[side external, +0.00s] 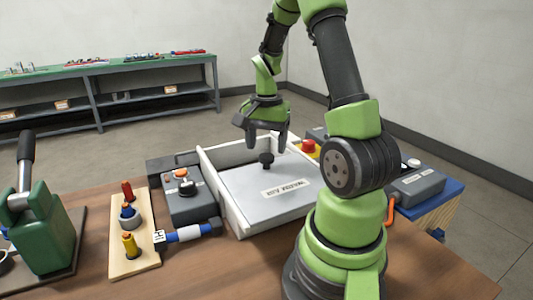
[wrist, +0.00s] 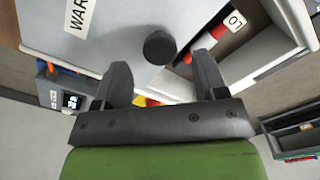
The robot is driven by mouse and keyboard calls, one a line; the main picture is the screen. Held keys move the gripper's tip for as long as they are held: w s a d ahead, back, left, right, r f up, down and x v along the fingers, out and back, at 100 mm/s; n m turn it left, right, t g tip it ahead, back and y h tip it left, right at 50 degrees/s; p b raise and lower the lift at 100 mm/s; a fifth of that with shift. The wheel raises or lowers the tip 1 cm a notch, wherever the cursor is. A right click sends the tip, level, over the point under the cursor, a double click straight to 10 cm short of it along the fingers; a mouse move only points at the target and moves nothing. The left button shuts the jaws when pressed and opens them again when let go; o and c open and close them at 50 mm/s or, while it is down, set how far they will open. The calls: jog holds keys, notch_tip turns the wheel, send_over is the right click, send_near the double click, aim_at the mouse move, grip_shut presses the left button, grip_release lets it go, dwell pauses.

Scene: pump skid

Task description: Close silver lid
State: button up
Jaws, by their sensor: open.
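The silver lid (side external: 262,193) is a flat grey panel with a white warning label and an upright black knob (side external: 266,159). It lies between the raised white walls of a box (side external: 226,203). In the wrist view the lid (wrist: 115,30) covers part of the box, and a gap beside its edge shows a red item with a white tag (wrist: 233,21) inside. The knob also shows there (wrist: 159,47). My gripper (side external: 267,139) is open and empty, pointing down just above the knob. Its fingers (wrist: 163,75) appear either side of the knob, apart from it.
A grey switch box (side external: 188,200) and a wooden board with coloured plugs (side external: 130,230) stand left of the white box. A green lever press (side external: 42,220) is at far left. A red button (side external: 308,146) sits behind the box.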

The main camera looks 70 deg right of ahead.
aim_at(266, 156)
jog(key=shift+f, duration=1.55)
grip_shut()
jog(key=w+d, duration=1.1)
jog(key=shift+w+d, duration=0.3)
grip_release()
jog(key=shift+r, duration=0.1)
notch_tip(266, 156, up, 10)
